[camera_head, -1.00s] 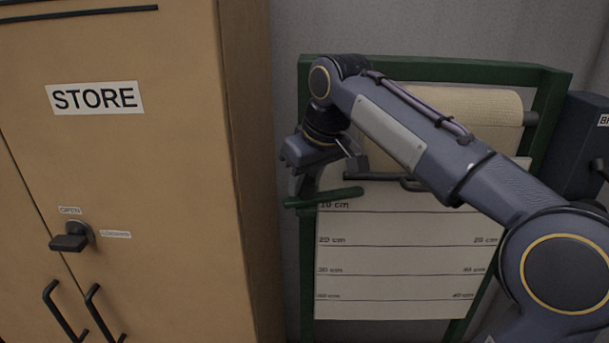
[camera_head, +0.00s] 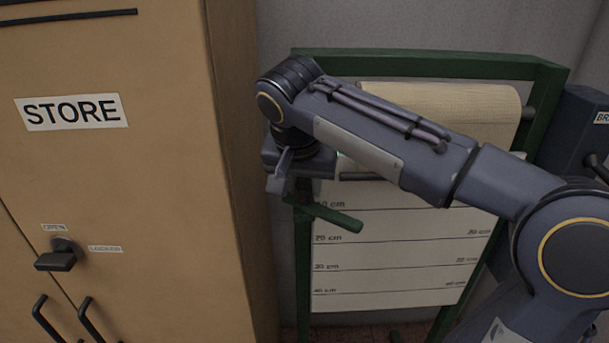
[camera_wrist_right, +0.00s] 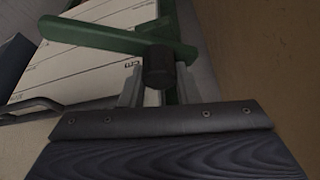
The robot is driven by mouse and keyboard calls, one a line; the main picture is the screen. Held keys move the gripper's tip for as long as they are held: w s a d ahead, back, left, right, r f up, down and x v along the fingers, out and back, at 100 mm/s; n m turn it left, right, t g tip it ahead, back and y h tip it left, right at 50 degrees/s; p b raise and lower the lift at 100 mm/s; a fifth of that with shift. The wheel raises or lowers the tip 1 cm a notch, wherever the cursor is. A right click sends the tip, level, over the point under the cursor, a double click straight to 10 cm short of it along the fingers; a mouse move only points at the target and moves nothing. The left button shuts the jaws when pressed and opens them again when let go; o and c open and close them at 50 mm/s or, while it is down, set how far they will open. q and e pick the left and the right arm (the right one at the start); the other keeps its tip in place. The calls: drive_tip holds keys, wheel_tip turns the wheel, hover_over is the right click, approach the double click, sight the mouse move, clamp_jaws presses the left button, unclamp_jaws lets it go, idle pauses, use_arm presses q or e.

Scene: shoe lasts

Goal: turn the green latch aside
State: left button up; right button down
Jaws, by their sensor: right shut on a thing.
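The green latch (camera_head: 337,218) is a flat bar at the left post of the green frame, over the edge of the ruled paper sheet. In the head view it slants down to the right. My right gripper (camera_head: 297,192) is at its left end. In the right wrist view the green bar (camera_wrist_right: 105,36) crosses the top, with a dark round knob (camera_wrist_right: 158,66) on it. The right gripper's fingers (camera_wrist_right: 158,88) are shut on that knob, one on each side. My left gripper is not in view.
The green frame (camera_head: 430,63) holds a paper roll (camera_head: 455,105) and the sheet with cm marks (camera_head: 390,250). A tan STORE cabinet (camera_head: 130,180) with a dark knob (camera_head: 58,256) stands close at the left. A dark box (camera_head: 585,130) is at the right.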

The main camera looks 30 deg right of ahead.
drive_tip(key=m+g+h+p, duration=0.1)
drive_tip(key=m, duration=0.3)
drive_tip(key=shift+d+r+m, duration=0.1)
drive_tip(key=shift+m, duration=0.3)
drive_tip(key=shift+g, duration=0.3)
drive_tip(key=c, duration=1.1)
unclamp_jaws()
drive_tip(key=v, duration=0.7)
drive_tip(key=shift+s+a+r, duration=0.15)
drive_tip(key=shift+a+r, duration=0.05)
drive_tip(key=shift+r, duration=0.1)
